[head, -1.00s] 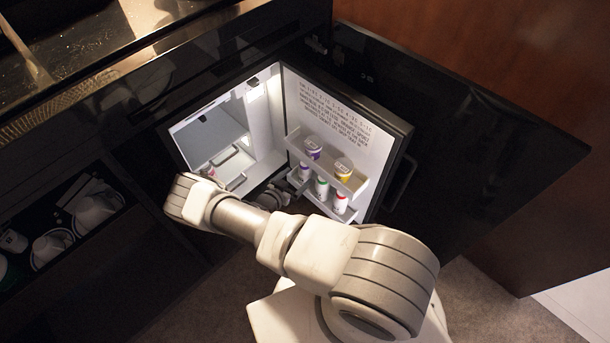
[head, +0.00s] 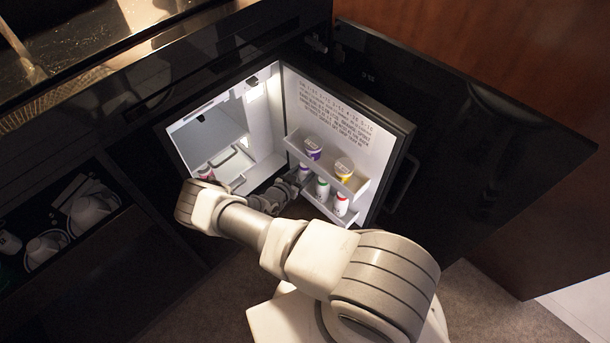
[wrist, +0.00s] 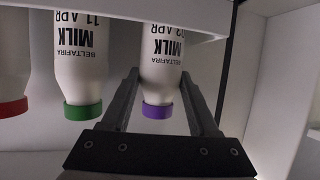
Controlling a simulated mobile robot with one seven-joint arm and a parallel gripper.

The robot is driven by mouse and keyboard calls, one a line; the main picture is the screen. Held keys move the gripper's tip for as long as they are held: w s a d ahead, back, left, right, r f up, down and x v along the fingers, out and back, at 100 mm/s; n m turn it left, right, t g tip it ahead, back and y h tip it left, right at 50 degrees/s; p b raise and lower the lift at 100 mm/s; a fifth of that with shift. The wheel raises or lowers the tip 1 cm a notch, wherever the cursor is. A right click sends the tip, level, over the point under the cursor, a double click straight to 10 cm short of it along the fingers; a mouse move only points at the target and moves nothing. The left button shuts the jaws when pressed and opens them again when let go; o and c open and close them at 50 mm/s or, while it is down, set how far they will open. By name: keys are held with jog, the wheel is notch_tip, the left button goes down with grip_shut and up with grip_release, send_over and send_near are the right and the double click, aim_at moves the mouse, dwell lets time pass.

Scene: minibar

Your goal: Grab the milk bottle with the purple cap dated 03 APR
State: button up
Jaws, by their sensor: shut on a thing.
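The milk bottle with the purple cap (wrist: 160,60) appears upside down in the wrist view, its label reading MILK and a partly cut-off date that looks like 03 APR. My gripper (wrist: 162,82) has one finger on each side of it and is shut on it, near the cap end. In the head view this bottle (head: 304,174) stands at the left end of the lower door shelf, and my gripper (head: 294,181) reaches it from the left, partly hidden. A green-capped milk bottle dated 11 APR (wrist: 80,65) stands beside it, apart from the fingers.
A red-capped bottle (head: 341,205) stands at the right of the lower shelf. The upper door shelf (head: 326,172) holds a purple tub (head: 313,148) and a yellow tub (head: 344,168) above the bottles. The open fridge door (head: 345,110) stands to the right, the lit fridge interior (head: 215,135) to the left.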

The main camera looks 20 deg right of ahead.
grip_shut()
